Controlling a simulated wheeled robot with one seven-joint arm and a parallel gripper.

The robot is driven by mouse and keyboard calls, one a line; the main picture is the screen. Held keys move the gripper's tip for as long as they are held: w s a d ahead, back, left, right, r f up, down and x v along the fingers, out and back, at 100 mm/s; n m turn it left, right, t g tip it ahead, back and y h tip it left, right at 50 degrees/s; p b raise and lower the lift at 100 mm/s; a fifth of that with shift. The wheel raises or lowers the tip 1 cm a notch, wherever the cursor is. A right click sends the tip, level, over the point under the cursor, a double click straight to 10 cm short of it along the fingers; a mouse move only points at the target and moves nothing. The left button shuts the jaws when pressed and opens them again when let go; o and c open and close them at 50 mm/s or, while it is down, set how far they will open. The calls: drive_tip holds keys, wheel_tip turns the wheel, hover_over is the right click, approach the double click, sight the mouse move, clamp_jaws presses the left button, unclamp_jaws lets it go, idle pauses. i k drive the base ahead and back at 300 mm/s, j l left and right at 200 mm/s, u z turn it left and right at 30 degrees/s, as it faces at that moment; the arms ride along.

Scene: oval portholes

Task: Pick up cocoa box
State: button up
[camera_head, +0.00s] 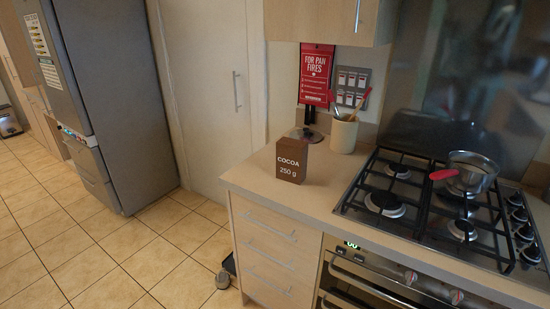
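The cocoa box (291,161) is a small brown box with "COCOA 250 g" in pale letters on its front. It stands upright on the beige counter (256,183), left of the gas hob and near the counter's left part. Nothing covers its front. My gripper is not in view.
A utensil crock (343,134) stands behind and right of the box. The gas hob (440,205) with a red-handled pan (470,175) is to the right. Drawers (275,248) are below the counter. A grey fridge (105,90) stands at left. The tiled floor (120,260) at front left is mostly clear.

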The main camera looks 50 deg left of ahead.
sight(291, 154)
drive_tip(key=u, duration=1.55)
drive_tip(key=i+j+z, duration=0.45)
drive_tip(key=i+j, duration=0.15)
drive_tip(key=i, duration=0.25)
drive_tip(key=i+j+z, duration=0.45)
drive_tip(key=i+j, duration=0.3)
drive_tip(key=j, duration=0.15)
